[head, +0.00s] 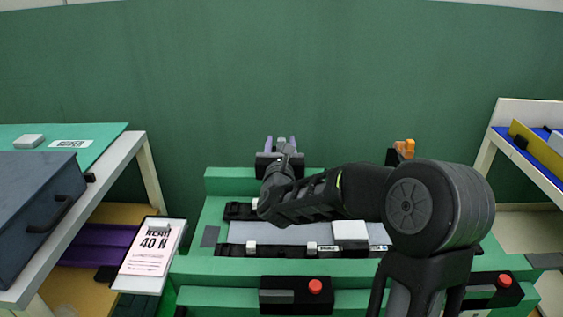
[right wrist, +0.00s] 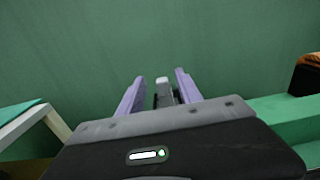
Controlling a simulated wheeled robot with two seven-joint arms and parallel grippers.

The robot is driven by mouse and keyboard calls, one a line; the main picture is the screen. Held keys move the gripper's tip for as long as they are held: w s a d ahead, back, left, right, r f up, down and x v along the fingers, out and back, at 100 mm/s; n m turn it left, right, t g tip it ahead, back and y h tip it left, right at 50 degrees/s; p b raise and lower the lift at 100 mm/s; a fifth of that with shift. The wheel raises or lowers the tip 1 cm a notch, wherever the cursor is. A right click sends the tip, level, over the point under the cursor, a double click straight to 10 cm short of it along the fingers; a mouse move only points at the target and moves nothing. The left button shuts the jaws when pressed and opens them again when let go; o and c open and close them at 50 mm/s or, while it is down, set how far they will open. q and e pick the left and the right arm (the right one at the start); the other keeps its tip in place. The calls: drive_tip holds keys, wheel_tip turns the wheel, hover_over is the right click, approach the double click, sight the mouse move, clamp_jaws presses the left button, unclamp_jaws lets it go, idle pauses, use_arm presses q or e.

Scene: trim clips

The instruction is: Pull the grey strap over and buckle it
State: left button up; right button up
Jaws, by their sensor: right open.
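My right arm reaches across the green fixture (head: 220,268) to its back edge. My right gripper (head: 281,143) has two purple fingers, spread apart and pointing away from me. In the right wrist view, a narrow grey piece with a pale top (right wrist: 162,88) stands between the fingers (right wrist: 158,92), with gaps on both sides. I cannot tell whether it is the strap's end. A grey panel (head: 285,234) lies in the fixture, partly hidden by my arm. No buckle can be made out clearly. My left gripper is not in view.
A white block (head: 350,230) sits on the panel's right part. Red buttons (head: 315,286) are on the fixture's front. A card reading 40 N (head: 150,262) stands left. An orange part (head: 404,147) is at the back right. Shelves flank both sides.

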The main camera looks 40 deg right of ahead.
drive_tip(key=shift+f, duration=0.7)
drive_tip(key=shift+r, duration=0.15)
drive_tip(key=x, duration=0.7)
drive_tip(key=shift+w+d, duration=0.25)
drive_tip(key=shift+w, duration=0.05)
drive_tip(key=shift+c, duration=0.5)
clamp_jaws()
idle(0.3)
